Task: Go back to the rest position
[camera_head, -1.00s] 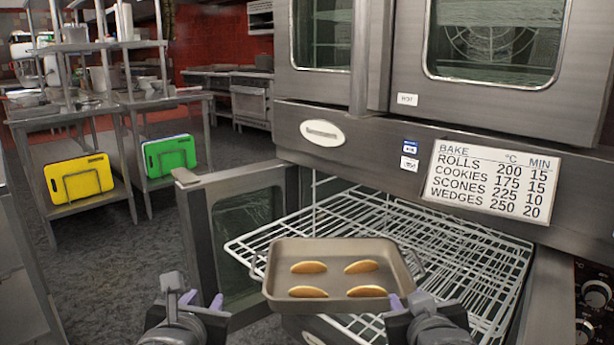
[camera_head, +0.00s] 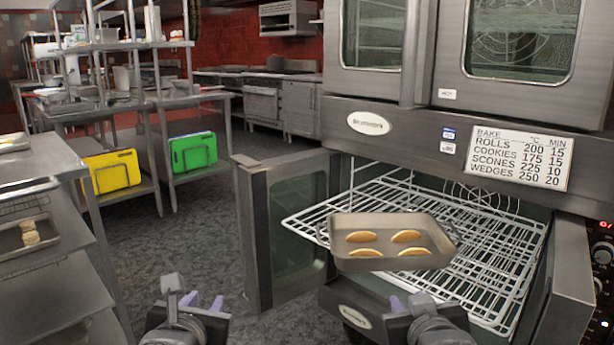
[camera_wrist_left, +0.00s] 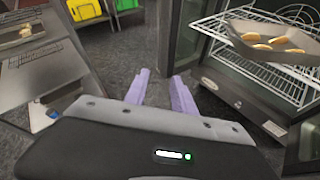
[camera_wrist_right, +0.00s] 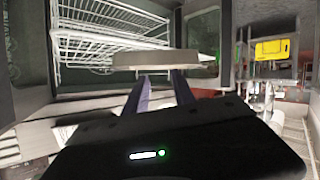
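A grey baking tray (camera_head: 398,263) rests on the pulled-out wire rack (camera_head: 490,258) of the open lower oven, with several golden oblong pieces (camera_head: 361,236) lying in it. The tray also shows in the left wrist view (camera_wrist_left: 252,56). My left gripper (camera_head: 202,300) is open and empty in front of the oven, left of the tray and apart from it. My right gripper (camera_head: 410,302) is open and empty, nearer to me than the tray. In the right wrist view, the tray edge (camera_wrist_right: 155,60) shows beyond the right fingertips, with a gap hard to judge.
The oven door (camera_head: 262,230) stands open at the left of the oven. A steel counter (camera_head: 50,262) with a small tray (camera_head: 45,243) of pale pieces stands at the left. Shelves with yellow (camera_head: 113,172) and green (camera_head: 194,152) boards are behind. Floor between is free.

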